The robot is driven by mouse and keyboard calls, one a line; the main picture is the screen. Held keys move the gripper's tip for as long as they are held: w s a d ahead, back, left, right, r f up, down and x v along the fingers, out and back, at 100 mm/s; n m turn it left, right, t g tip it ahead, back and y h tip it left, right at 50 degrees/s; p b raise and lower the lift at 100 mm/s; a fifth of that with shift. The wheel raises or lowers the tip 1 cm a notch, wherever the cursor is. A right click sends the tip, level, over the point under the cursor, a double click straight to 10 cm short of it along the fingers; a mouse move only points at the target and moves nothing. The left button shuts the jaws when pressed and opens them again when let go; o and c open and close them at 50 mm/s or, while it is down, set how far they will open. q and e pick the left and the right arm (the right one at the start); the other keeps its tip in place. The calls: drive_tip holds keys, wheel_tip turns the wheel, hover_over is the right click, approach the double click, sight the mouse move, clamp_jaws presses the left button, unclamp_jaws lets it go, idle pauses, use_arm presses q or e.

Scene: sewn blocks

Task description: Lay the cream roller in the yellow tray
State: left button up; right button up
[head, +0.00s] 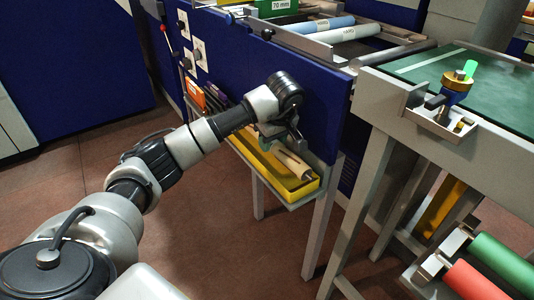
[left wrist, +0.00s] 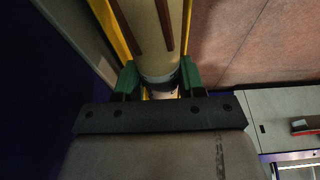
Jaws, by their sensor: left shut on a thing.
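The cream roller (head: 292,163) lies lengthwise within the outline of the yellow tray (head: 303,192), on a low stand beside the blue panel. Its near end, with a thin pin, shows inside the tray's near end. My left gripper (head: 271,143) is over the far part of the tray, shut on the roller. In the left wrist view the green fingers (left wrist: 160,80) sit on both sides of the cream roller (left wrist: 152,30), which has dark stripes. Yellow tray walls (left wrist: 106,18) run along both its sides. I cannot tell whether the roller touches the tray floor. My right gripper is not in view.
The blue panel (head: 240,70) stands close behind the tray. A grey frame with a green-topped table (head: 480,85) is to the right, with green (head: 500,262) and red (head: 472,280) rollers below. Blue and white rollers (head: 330,32) lie on top. The floor at front is clear.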

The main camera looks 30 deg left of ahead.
sight(265, 156)
use_arm(q)
drive_tip(key=w+a+f, duration=0.1)
drive_tip(key=a, duration=0.1)
drive_tip(key=w+a+f, duration=0.1)
drive_tip(key=w, duration=0.1)
drive_tip(key=shift+a+f+b, duration=0.35)
drive_tip(key=shift+f, duration=0.05)
wheel_tip(265, 156, down, 4)
drive_tip(key=shift+f+b, duration=0.1)
drive_tip(key=shift+b, duration=0.4)
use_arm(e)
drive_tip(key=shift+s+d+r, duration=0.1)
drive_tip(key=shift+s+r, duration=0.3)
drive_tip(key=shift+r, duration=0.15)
use_arm(q)
drive_tip(key=o, duration=1.2)
drive_tip(key=p+v, duration=0.1)
drive_tip(key=v, duration=0.6)
drive_tip(key=shift+a+p, duration=0.1)
drive_tip(key=shift+p, duration=0.2)
drive_tip(key=v, duration=0.4)
drive_tip(key=shift+p, duration=0.35)
drive_tip(key=shift+s+d+r, duration=0.1)
drive_tip(key=shift+d+r, duration=0.15)
drive_tip(key=shift+r, duration=0.35)
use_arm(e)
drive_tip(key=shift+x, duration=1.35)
